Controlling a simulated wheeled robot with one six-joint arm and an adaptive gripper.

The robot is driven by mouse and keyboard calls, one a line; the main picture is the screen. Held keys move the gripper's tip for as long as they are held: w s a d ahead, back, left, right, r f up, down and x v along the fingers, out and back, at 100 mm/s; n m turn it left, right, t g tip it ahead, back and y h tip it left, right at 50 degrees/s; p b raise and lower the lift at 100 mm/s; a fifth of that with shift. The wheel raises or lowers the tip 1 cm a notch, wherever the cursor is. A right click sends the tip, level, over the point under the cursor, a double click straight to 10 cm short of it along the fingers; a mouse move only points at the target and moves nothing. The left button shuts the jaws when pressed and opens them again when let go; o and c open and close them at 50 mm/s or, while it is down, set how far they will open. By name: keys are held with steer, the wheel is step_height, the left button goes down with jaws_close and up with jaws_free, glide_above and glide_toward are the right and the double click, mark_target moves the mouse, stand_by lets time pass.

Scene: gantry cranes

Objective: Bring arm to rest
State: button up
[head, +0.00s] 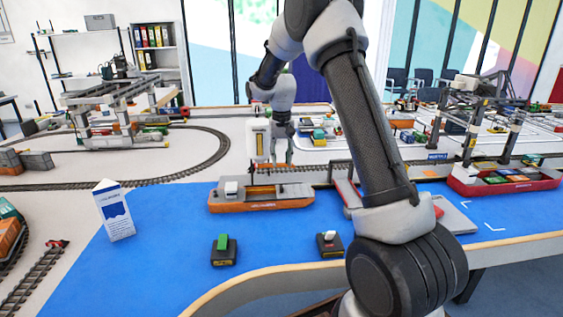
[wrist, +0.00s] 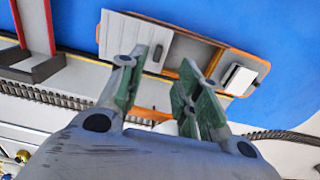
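My gripper (wrist: 160,75) is open in the wrist view, with its two greenish fingers apart and nothing between them. In the head view my arm arches over the table and hangs down behind the orange cargo ship (head: 262,204). The fingertips are hard to make out there. In the wrist view the ship (wrist: 222,62) lies beyond the fingers, with a grey ribbed cover (wrist: 133,37) at one end and a white cabin (wrist: 240,77) at the other. The fingers look clear of the ship.
Two small button boxes, one green (head: 223,250) and one white (head: 329,243), stand on the blue surface near the front edge. A white card stand (head: 114,211) is at left. A red ship (head: 503,181) lies under a crane at right. Rail track (head: 170,178) runs behind the blue area.

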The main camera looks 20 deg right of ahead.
stand_by(0.3)
steer(key=s+r+n+t, duration=0.1)
steer(key=s+r, duration=0.4)
steer(key=s, duration=0.8)
steer(key=s+r+n+t, duration=0.1)
steer(key=s+r, duration=0.5)
steer(key=s, duration=0.6)
steer(key=s+r+n+t, duration=0.1)
steer(key=s+r, duration=0.4)
steer(key=s, duration=0.8)
steer(key=shift+s+r+n+t, duration=0.15)
steer(key=shift+s+n+t, duration=0.2)
steer(key=shift+t, duration=0.35)
steer(key=shift+o, duration=0.2)
